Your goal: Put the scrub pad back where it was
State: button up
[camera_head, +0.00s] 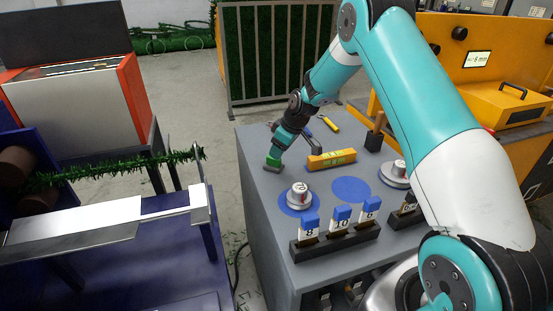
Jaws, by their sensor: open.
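My teal gripper (277,150) is low over the far left corner of the grey cabinet top (262,195). It is open. A small green block (272,163), which looks like the scrub pad, lies on the top right at the gripper's end. The fingers are too small and partly hidden, so I cannot tell whether they touch the pad or straddle it.
A yellow block (331,159), hand tools (329,124), and a round metal weight (299,197) on a blue disc stand nearby. An empty blue disc (351,189) lies beside it. A rack of numbered blue-topped tags (335,239) stands at the front.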

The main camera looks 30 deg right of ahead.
jog(key=b+v, duration=0.1)
jog(key=v, duration=0.6)
jog(key=s+a+r+g+y, duration=0.1)
jog(key=s+a+r, duration=0.5)
jog(key=s+a, duration=0.25)
jog(key=s+a+r+g, duration=0.1)
jog(key=s+a+r, duration=0.5)
jog(key=s+a, duration=0.3)
jog(key=s+a+g, duration=0.1)
jog(key=s+a, duration=0.2)
jog(key=s, duration=0.6)
jog(key=s+a+r, duration=0.1)
jog(key=s+a, duration=0.1)
jog(key=s, duration=0.8)
jog(key=shift+a+r+g+y, duration=0.3)
jog(key=shift+a+g, duration=0.05)
jog(key=shift+g, duration=0.05)
